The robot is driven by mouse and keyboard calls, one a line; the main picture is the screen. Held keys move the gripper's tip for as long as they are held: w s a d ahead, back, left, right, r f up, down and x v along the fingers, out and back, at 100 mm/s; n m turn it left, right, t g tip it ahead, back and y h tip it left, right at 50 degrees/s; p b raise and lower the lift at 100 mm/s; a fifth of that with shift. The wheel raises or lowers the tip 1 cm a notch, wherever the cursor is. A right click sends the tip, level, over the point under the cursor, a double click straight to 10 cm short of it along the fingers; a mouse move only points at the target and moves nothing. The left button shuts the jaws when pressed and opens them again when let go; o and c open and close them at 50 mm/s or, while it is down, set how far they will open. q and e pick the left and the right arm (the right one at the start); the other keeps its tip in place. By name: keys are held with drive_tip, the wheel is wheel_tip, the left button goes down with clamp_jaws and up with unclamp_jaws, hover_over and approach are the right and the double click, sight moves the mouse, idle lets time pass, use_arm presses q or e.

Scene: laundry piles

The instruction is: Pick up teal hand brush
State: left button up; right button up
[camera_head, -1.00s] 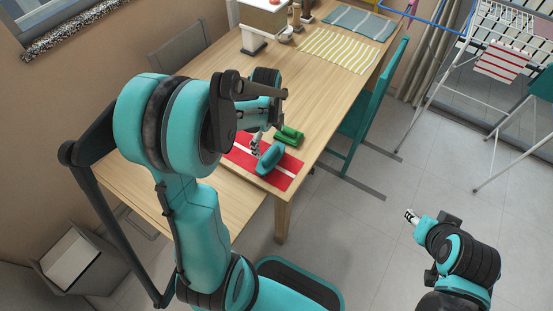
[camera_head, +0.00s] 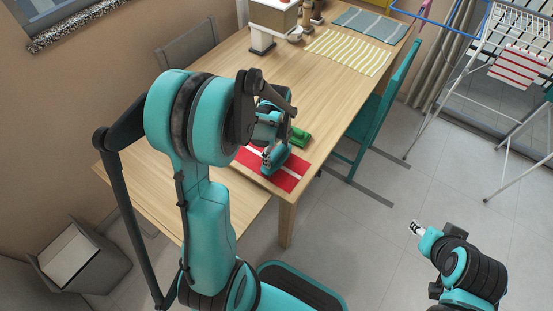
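The teal hand brush (camera_head: 279,159) lies on a red cloth with white stripes (camera_head: 289,180) near the table's front right corner. My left arm reaches over the table from the left. My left gripper (camera_head: 268,158) is down at the brush and overlaps its left side in the picture. Its fingers are small and partly covered by my arm, so whether they touch or close on the brush is unclear. My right gripper (camera_head: 416,228) is away from the table, over the floor at the lower right. Its fingers are too small to read.
A green object (camera_head: 301,137) lies just behind the brush. A yellow striped cloth (camera_head: 348,51) and a blue-grey cloth (camera_head: 370,24) lie farther back on the wooden table (camera_head: 318,88). A teal chair (camera_head: 374,125) stands at the table's right side. A drying rack (camera_head: 507,155) stands at right.

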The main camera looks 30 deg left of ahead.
sight(276, 152)
use_arm(q)
drive_tip(key=shift+c, duration=0.6)
drive_tip(key=shift+r, duration=0.1)
wheel_tip(276, 152, up, 4)
drive_tip(key=p, duration=0.2)
drive_tip(key=shift+r+p, duration=0.15)
drive_tip(key=shift+p, duration=0.15)
drive_tip(key=d+r+p, duration=0.1)
drive_tip(key=d+r, duration=0.1)
drive_tip(key=d, duration=0.2)
drive_tip(key=d+r+p, duration=0.1)
drive_tip(key=d+r, duration=0.1)
drive_tip(key=d, duration=0.1)
drive_tip(key=d+r+p, duration=0.1)
drive_tip(key=d+r, duration=0.1)
drive_tip(key=d, duration=0.2)
drive_tip(key=shift+w+d+r+p, duration=0.1)
drive_tip(key=shift+d+r+p, duration=0.15)
drive_tip(key=shift+d+p, duration=0.1)
